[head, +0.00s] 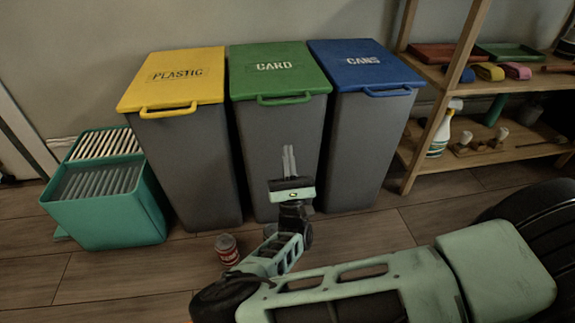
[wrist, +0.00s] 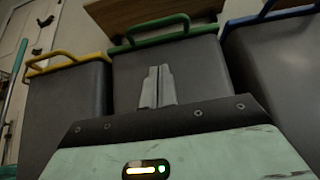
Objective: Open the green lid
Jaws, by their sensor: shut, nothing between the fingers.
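The green lid (head: 278,72), marked CARD, lies shut on the middle grey bin (head: 264,135). Its green handle (head: 284,99) sticks out at the front edge. The green handle also shows in the wrist view (wrist: 165,32), above my fingers. My gripper (head: 289,150) is in front of the middle bin, below the handle and apart from it. Its two fingers point up and are together with nothing between them. In the wrist view my gripper (wrist: 157,72) appears against the bin's grey front.
A yellow-lidded PLASTIC bin (head: 190,150) stands left and a blue-lidded CANS bin (head: 358,145) right, both close beside it. A red can (head: 228,250) stands on the floor. A teal slatted bin (head: 110,205) is far left, a wooden shelf (head: 470,160) right.

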